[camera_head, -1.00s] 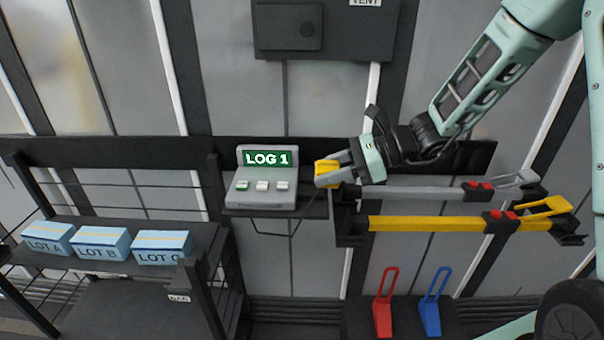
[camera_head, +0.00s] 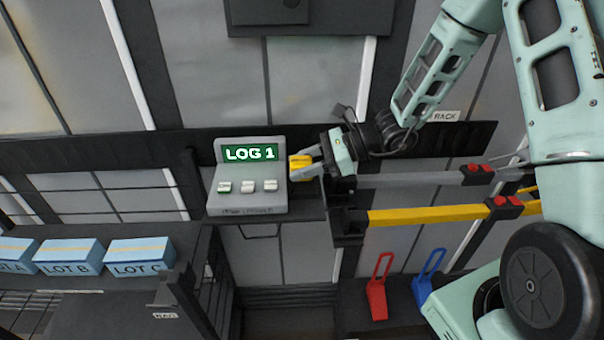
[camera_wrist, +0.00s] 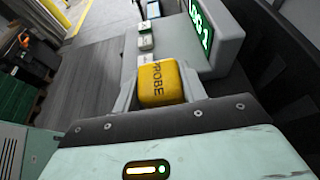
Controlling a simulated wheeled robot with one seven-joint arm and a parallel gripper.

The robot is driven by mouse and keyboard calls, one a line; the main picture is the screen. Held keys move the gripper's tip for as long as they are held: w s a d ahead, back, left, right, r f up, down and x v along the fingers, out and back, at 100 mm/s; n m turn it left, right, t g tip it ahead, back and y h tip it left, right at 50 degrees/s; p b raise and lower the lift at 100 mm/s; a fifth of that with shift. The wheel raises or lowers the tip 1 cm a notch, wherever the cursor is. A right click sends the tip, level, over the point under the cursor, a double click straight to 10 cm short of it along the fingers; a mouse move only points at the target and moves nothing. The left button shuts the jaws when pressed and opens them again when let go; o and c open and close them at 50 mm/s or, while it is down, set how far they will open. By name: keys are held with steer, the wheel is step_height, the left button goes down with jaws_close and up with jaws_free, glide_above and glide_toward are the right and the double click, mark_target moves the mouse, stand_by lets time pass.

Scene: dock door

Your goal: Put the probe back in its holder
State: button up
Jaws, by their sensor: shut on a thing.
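My gripper (camera_head: 305,165) is shut on the yellow probe (camera_head: 299,161), close to the right side of the grey logger (camera_head: 248,194). In the wrist view the probe (camera_wrist: 160,82) is a yellow block marked PROBE between the fingers. The logger also shows in the wrist view (camera_wrist: 222,52), just beyond and right of the probe. I cannot make out the holder, or tell whether the probe touches the logger.
The logger stands on a dark shelf (camera_head: 290,212). A grey bar and a yellow bar (camera_head: 425,214) lie right of it, below my arm. Blue lot boxes (camera_head: 68,257) sit on a rack at lower left. Red (camera_head: 377,290) and blue (camera_head: 428,278) handled objects stand low right.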

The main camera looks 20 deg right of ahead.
steer(key=shift+f, duration=1.55)
steer(key=shift+f, duration=0.1)
